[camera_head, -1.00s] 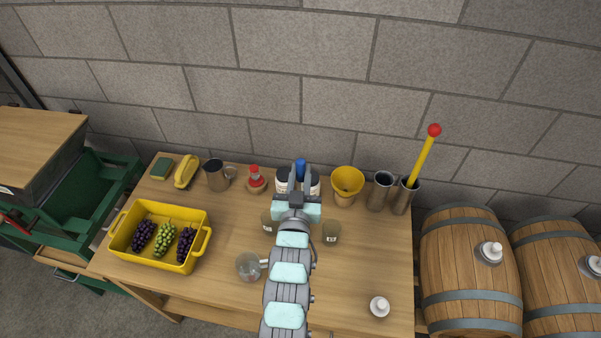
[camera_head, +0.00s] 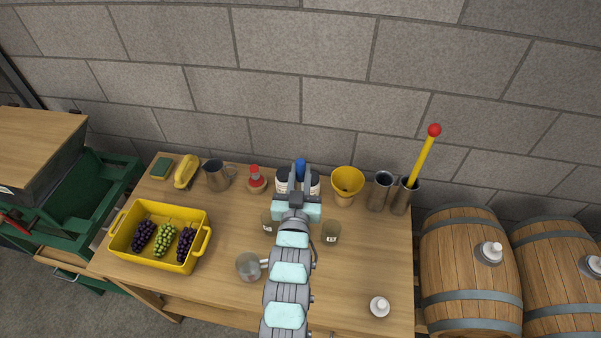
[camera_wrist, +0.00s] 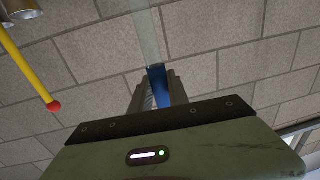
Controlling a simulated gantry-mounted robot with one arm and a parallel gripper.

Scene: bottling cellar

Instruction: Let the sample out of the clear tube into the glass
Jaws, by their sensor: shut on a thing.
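My gripper (camera_head: 300,180) is over the back middle of the table, shut on a blue part (camera_head: 300,165). In the wrist view the blue part (camera_wrist: 158,86) sits between my fingers (camera_wrist: 154,92), and a clear tube (camera_wrist: 148,36) runs on from it toward the top of the picture. The tube is not visible in the head view, and I cannot tell what is inside it.
White jars (camera_head: 283,184) stand by my gripper. A yellow funnel (camera_head: 347,181) and metal cylinders (camera_head: 381,190) are to the right, a yellow grape crate (camera_head: 118,236) to the left. The right front is mostly clear.

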